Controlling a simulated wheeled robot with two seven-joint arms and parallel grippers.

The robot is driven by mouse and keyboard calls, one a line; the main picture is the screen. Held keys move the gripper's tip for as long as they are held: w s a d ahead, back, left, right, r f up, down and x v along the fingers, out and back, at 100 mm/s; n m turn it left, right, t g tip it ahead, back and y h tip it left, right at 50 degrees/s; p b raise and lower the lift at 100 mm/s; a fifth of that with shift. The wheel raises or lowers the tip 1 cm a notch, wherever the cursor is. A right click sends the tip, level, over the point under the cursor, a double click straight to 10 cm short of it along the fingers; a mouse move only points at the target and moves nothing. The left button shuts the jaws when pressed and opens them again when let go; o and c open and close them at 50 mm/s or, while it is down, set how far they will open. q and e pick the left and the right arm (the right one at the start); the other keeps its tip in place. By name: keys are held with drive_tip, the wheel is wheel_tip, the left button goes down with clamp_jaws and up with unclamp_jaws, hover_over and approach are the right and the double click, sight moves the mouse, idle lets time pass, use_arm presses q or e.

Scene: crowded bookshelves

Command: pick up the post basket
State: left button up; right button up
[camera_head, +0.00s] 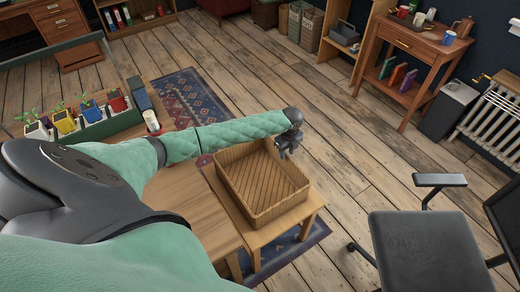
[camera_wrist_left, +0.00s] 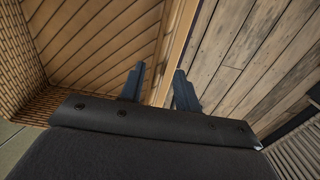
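The post basket is a square, open wicker basket (camera_head: 262,213) on a low wooden table, and it looks empty. My left gripper (camera_head: 284,153) is over its far right rim. In the left wrist view the basket's slatted floor and woven wall (camera_wrist_left: 95,45) fill the left side. There my left gripper (camera_wrist_left: 158,85) is open, its two dark fingers apart, with the basket's rim running up between them. I cannot tell whether the fingers touch the rim. My right gripper is not in view.
The low table (camera_head: 272,236) stands on a patterned rug. A grey office chair (camera_head: 425,245) is to the right of it. Potted plants in a green box (camera_head: 105,122) are at the left. A wooden side table (camera_head: 418,45) with mugs stands at the back right. Plank floor between is clear.

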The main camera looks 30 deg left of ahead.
use_arm(q)
drive_tip(key=shift+s+a+f+p, duration=0.15)
drive_tip(key=shift+f+p, duration=0.2)
drive_tip(key=shift+f, duration=1.6)
drive_tip(key=shift+c, duration=0.2)
clamp_jaws()
